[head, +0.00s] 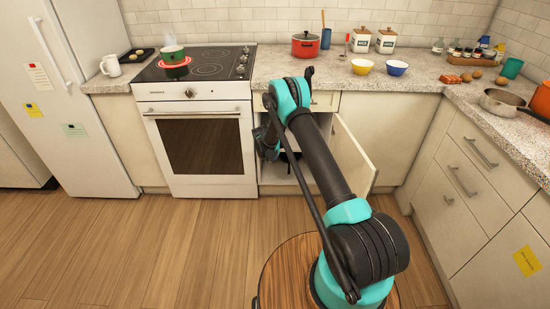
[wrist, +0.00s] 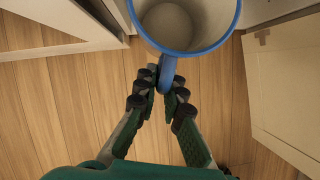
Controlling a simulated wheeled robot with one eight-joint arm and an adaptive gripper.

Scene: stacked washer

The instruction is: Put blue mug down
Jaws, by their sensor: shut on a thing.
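The blue mug (wrist: 188,45) is at the top of the wrist view, with a blue rim, a blue handle and a pale, empty-looking inside. My gripper (wrist: 160,88) is shut on the mug's handle, which points down toward my fingers. I see into the mug's opening from the wrist. In the head view my gripper (head: 264,141) is low in front of the open lower cabinet (head: 273,172), right of the oven. The mug cannot be made out in the head view, and my arm covers part of the cabinet.
The cabinet door (head: 354,152) stands open to the right. The oven (head: 200,140) is to the left. A green pot (head: 173,54) stands on a glowing red burner. The counter (head: 275,68) holds a red pot (head: 305,45), a yellow bowl (head: 362,67) and a blue bowl (head: 397,67). The floor at left is clear.

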